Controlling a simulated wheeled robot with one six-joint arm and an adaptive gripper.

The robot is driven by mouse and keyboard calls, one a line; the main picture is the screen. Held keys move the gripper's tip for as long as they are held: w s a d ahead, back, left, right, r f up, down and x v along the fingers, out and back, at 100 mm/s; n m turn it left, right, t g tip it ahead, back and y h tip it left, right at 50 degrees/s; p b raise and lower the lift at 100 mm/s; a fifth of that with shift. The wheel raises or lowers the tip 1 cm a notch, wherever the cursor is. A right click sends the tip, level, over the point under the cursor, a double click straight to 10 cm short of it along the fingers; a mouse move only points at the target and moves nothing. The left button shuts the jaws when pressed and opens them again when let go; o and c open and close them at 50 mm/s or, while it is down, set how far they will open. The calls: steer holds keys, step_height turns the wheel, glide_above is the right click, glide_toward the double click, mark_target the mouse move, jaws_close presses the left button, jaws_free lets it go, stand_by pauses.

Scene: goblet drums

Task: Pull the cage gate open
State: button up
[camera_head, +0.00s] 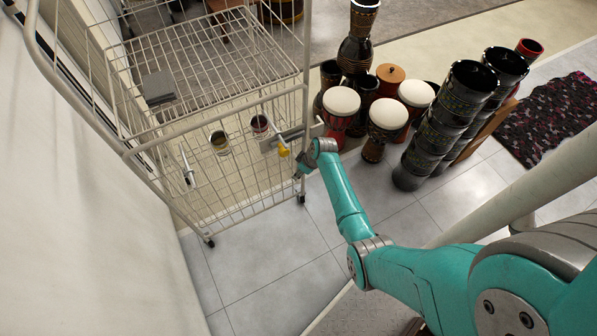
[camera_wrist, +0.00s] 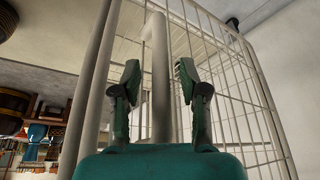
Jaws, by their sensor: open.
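The cage (camera_head: 307,60) is a pale wire frame on small wheels at the left of the head view. Its wire front (camera_head: 240,192) faces my arm, and its bars (camera_wrist: 235,75) show behind my gripper in the wrist view. A pale upright bar with a bent top (camera_wrist: 158,60), which looks like a handle, stands between my fingers. My gripper (camera_wrist: 158,78) is open, with one finger on each side of the bar and gaps showing. In the head view my gripper (camera_head: 303,165) is small beside the cage's right front corner. A grey latch-like piece with a yellow end (camera_head: 283,151) is close by.
Several goblet drums (camera_head: 383,128) and a stack of black drums (camera_head: 440,120) stand right of the cage. Two small pots (camera_head: 219,142) show inside the cage. Tiled floor (camera_head: 270,290) in front of the cage is clear. A dark patterned rug (camera_head: 560,120) lies far right.

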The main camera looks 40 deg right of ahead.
steer(key=shift+w+f, duration=0.15)
steer(key=shift+f, duration=0.35)
jaws_close()
steer(key=shift+a, duration=0.1)
